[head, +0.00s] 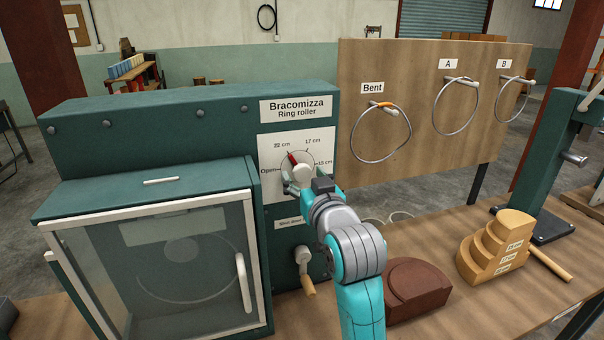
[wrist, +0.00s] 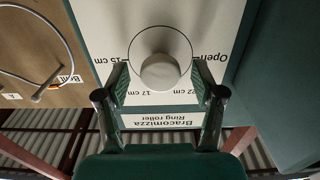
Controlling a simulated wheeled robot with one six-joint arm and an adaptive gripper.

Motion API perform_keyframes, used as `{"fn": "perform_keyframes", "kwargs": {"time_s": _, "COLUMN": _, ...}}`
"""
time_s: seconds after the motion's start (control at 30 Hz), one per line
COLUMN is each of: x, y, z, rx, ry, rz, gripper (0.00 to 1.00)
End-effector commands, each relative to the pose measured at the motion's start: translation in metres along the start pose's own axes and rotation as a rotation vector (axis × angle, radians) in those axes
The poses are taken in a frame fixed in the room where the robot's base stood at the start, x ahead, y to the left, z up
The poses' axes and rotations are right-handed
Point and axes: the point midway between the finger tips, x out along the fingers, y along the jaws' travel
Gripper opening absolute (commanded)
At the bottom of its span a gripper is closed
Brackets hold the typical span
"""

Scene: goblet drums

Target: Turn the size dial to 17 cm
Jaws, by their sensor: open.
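The size dial (head: 303,171) is a pale round knob with a red pointer on a white plate of the green ring roller. Its labels run Open, 22 cm, 17 cm, 15 cm from left to right. The red pointer (head: 293,158) points up and left, at or close to the 22 cm mark. My gripper (head: 302,188) is at the front of the dial. In the upside-down wrist view, the knob (wrist: 160,72) lies between the open fingers (wrist: 160,88), with gaps on both sides. The pointer cannot be made out there.
Below the dial is a crank with a wooden handle (head: 308,287). A glass-fronted cabinet (head: 180,260) stands at left. A board (head: 420,110) with hanging rings stands at right. A brown block (head: 417,290) and a stepped wooden block (head: 497,250) sit on the bench.

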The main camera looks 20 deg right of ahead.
Motion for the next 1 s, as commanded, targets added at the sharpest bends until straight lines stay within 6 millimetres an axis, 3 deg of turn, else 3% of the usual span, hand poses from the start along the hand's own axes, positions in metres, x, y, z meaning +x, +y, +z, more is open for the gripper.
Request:
{"fn": "perform_keyframes", "kwargs": {"time_s": 0.2, "x": 0.018, "y": 0.000, "z": 0.000, "rx": 0.000, "ry": 0.000, "rz": 0.000, "gripper": 0.68}}
{"fn": "perform_keyframes", "kwargs": {"time_s": 0.5, "x": 0.020, "y": 0.000, "z": 0.000, "rx": 0.000, "ry": 0.000, "rz": 0.000, "gripper": 0.68}}
{"fn": "perform_keyframes", "kwargs": {"time_s": 0.53, "x": 0.020, "y": 0.000, "z": 0.000, "rx": 0.000, "ry": 0.000, "rz": 0.000, "gripper": 0.66}}
{"fn": "perform_keyframes", "kwargs": {"time_s": 0.77, "x": 0.020, "y": 0.000, "z": 0.000, "rx": 0.000, "ry": 0.000, "rz": 0.000, "gripper": 0.08}}
{"fn": "perform_keyframes", "kwargs": {"time_s": 1.0, "x": 0.020, "y": 0.000, "z": 0.000, "rx": 0.010, "ry": 0.000, "rz": 0.000, "gripper": 0.07}}
